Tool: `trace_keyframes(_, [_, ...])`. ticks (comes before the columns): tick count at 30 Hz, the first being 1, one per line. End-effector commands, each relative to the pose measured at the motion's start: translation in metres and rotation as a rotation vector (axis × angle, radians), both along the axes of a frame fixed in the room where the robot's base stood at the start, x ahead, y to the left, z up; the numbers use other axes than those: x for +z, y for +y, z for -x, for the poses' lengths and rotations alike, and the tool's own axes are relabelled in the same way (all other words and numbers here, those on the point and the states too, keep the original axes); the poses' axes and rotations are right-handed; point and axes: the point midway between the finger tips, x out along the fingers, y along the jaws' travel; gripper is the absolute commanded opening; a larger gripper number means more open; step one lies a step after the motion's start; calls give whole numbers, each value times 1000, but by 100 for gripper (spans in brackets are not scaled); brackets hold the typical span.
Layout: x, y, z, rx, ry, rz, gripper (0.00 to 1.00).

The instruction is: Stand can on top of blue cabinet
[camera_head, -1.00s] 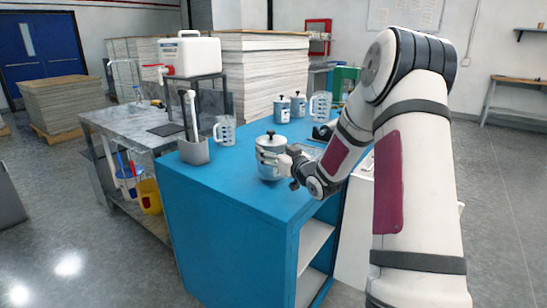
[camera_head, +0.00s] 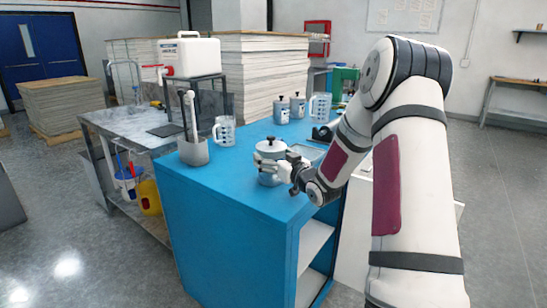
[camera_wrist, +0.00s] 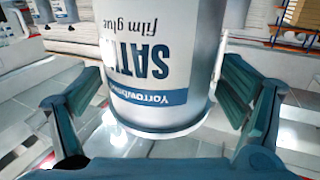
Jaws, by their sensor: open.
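The can (camera_head: 268,163) is a grey-silver pot with a dark knob on its lid and a wire handle. It stands upright on the blue cabinet (camera_head: 238,193), near the front right part of its top. My gripper (camera_head: 289,168) is low at the can's right side. In the wrist view the can (camera_wrist: 165,50) fills the upper middle, with a white label and blue band reading film glue. The two teal fingers are spread on either side of it, with gaps showing. The can's far side is hidden.
More cans (camera_head: 289,108) and another jug (camera_head: 320,106) stand at the back. A metal table (camera_head: 130,125) adjoins the left. The cabinet's front top is clear.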

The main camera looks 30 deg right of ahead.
Motion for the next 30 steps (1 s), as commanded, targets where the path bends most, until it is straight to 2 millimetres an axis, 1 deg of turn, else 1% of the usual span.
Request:
trace_keyframes(1, [3, 0, 0, 0, -1, 0, 90])
trace_keyframes(2, [2, 0, 4, -1, 0, 0, 90])
trace_keyframes(5, [2, 0, 18, -2, 2, 0, 90])
trace_keyframes(12, [2, 2, 68, -3, 2, 0, 90])
trace_keyframes(18, [2, 4, 102, -3, 1, 0, 90])
trace_keyframes(21, [2, 5, 112, 0, 0, 0, 90])
trace_keyframes(24, [2, 5, 118, 0, 0, 0, 90])
trace_keyframes(30, [3, 8, 118, 0, 15, 8, 90])
